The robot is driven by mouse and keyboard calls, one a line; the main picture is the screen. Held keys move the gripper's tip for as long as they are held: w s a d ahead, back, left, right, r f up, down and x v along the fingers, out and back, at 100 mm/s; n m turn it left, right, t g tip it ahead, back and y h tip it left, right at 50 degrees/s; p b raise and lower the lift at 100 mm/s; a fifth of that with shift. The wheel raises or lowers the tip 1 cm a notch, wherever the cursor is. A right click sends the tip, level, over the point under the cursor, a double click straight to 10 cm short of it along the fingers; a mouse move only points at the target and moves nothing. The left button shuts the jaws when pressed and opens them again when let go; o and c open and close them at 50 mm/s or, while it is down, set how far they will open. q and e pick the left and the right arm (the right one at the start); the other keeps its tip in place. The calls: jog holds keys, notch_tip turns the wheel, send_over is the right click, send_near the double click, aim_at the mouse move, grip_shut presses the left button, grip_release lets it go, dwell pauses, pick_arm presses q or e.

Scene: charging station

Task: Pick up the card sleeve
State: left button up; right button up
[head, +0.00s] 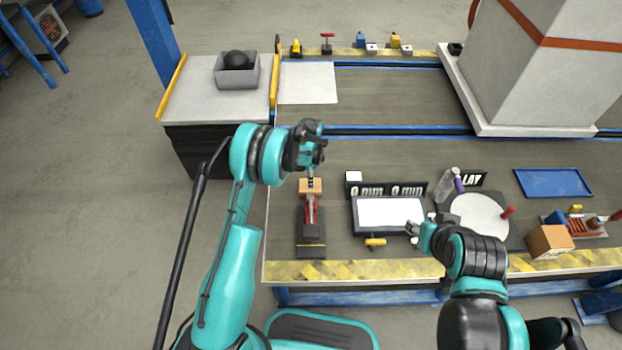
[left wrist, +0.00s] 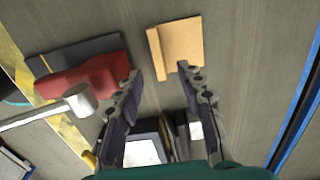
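The tan, card-like piece, which looks like the card sleeve (head: 311,186), lies on the grey bench top beside a red-and-black tool. In the left wrist view the sleeve (left wrist: 180,46) shows near the top centre, with a folded lip along its left side. My left gripper (left wrist: 160,72) is open and empty, its two fingers apart just short of the sleeve. In the head view my left gripper (head: 312,176) hangs over the sleeve and partly hides it. My right gripper (head: 413,229) is by the right side of the white-topped scale; its fingers are too small to read.
The red tool (head: 309,212) on its black base is close to the sleeve. The scale (head: 386,216), a round white plate (head: 478,214) and a cardboard box (head: 549,242) stand to the right. A blue tray (head: 553,182) lies further right. Bench behind the sleeve is clear.

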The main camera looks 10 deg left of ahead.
aim_at(310, 191)
pick_arm(q)
notch_tip(310, 191, down, 3)
jog(key=shift+s+r+b, duration=0.1)
jog(key=shift+b, duration=0.5)
notch_tip(310, 191, down, 5)
jog(key=b, duration=0.2)
jog(key=shift+s+b, duration=0.1)
jog(key=shift+b, duration=0.3)
grip_shut()
